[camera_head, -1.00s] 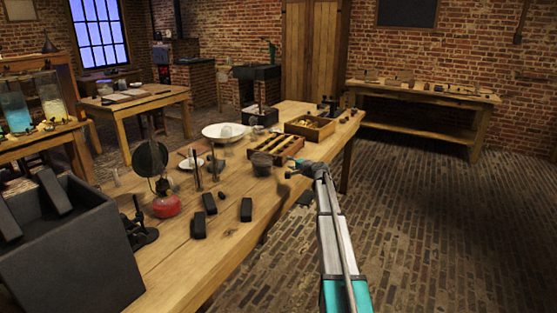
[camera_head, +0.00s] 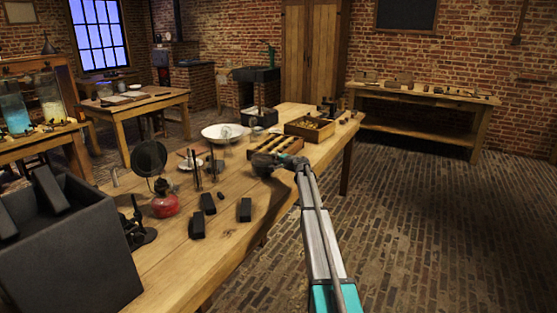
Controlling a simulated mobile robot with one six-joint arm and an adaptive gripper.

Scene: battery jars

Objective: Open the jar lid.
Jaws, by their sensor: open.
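My arm reaches in from the lower right. My gripper (camera_head: 264,166) is a small dark shape over the long table, just in front of the compartment tray. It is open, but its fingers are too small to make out. It overlaps a dark round object there, and I cannot tell whether they touch. Two glass jars stand on the side table at the far left: one with blue liquid (camera_head: 15,112) and one with pale contents (camera_head: 51,105). They are far from my gripper. A lid on either jar is not clear.
The long table (camera_head: 185,262) holds a white bowl (camera_head: 211,132), a wooden compartment tray (camera_head: 276,146), a box of small parts (camera_head: 310,128), a red lamp (camera_head: 165,204) and several black blocks (camera_head: 245,209). A dark bin (camera_head: 75,260) stands at front left. The floor at right is clear.

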